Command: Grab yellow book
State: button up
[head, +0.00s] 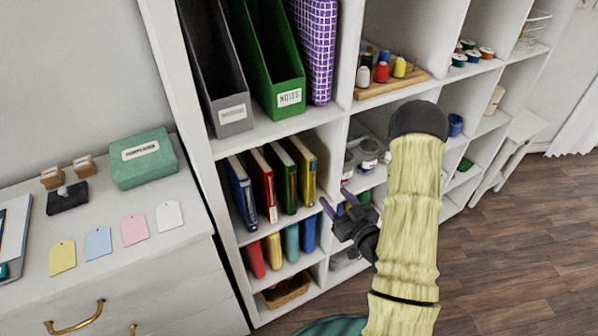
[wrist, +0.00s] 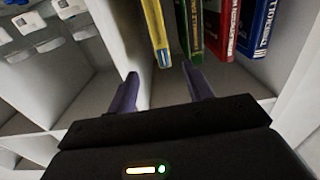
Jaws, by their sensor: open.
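The yellow book (head: 308,178) stands upright at the right end of a row of books in a cubby of the white shelf. In the wrist view the yellow book (wrist: 155,30) appears between the fingers and beyond their tips, with its lower end visible. My gripper (head: 335,198) is open and empty, in front of the shelf and a little to the lower right of the book. Its two fingers also show in the wrist view (wrist: 160,71), apart, with nothing between them. The book's far part is hidden inside the cubby.
A green book (head: 283,180), a red book (head: 263,186) and a blue book (head: 240,192) stand left of it. A shelf divider (head: 329,160) is close on its right, with jars (head: 368,152) beyond. A second yellow book (head: 273,249) stands below.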

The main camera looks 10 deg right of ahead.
jog(key=b, duration=1)
send_near(314, 172)
jog(key=shift+f+x, duration=0.25)
jog(key=shift+x, duration=0.95)
jog(key=shift+w+a+b, duration=0.1)
jog(key=shift+a+b, duration=0.05)
jog(key=shift+b, duration=0.6)
jog(key=x, duration=0.4)
jog(key=p+x, duration=0.1)
jog(key=x, duration=0.1)
jog(key=shift+w+a+r, duration=0.1)
jog(key=shift+w+r, duration=0.15)
jog(key=shift+w, duration=0.05)
jog(key=shift+w+a, duration=0.1)
jog(key=shift+w, duration=0.3)
